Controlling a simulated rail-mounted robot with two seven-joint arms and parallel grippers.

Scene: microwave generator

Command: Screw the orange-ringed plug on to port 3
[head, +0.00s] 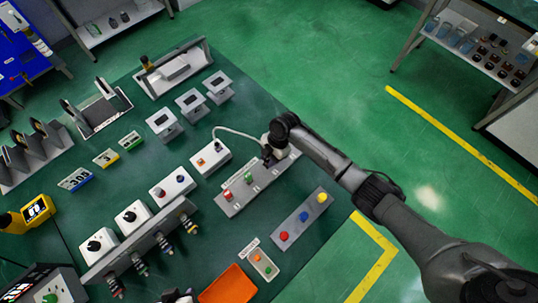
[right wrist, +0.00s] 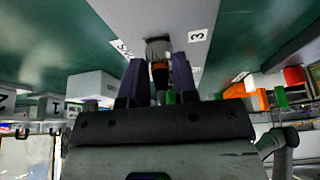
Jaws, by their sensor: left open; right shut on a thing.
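The orange-ringed plug (right wrist: 160,74) is between the two dark fingers of my right gripper (right wrist: 159,82), which is shut on it. The plug's axis lines up with a silver round port (right wrist: 158,48) on a grey panel, beside a label "3" (right wrist: 197,36). The plug's end meets or nearly meets the port; I cannot tell whether threads engage. In the head view my right gripper (head: 270,155) is over the far right end of the grey port panel (head: 240,200) and hides plug and port. My left gripper (head: 176,297) barely shows at the bottom edge, open.
A white cable (head: 238,132) arcs from a white box (head: 210,157) to my right gripper. Red and green fittings (head: 248,178) stand on the panel. A button panel (head: 302,219) and an orange tray (head: 230,287) lie nearer. Free green tabletop shows at left of centre.

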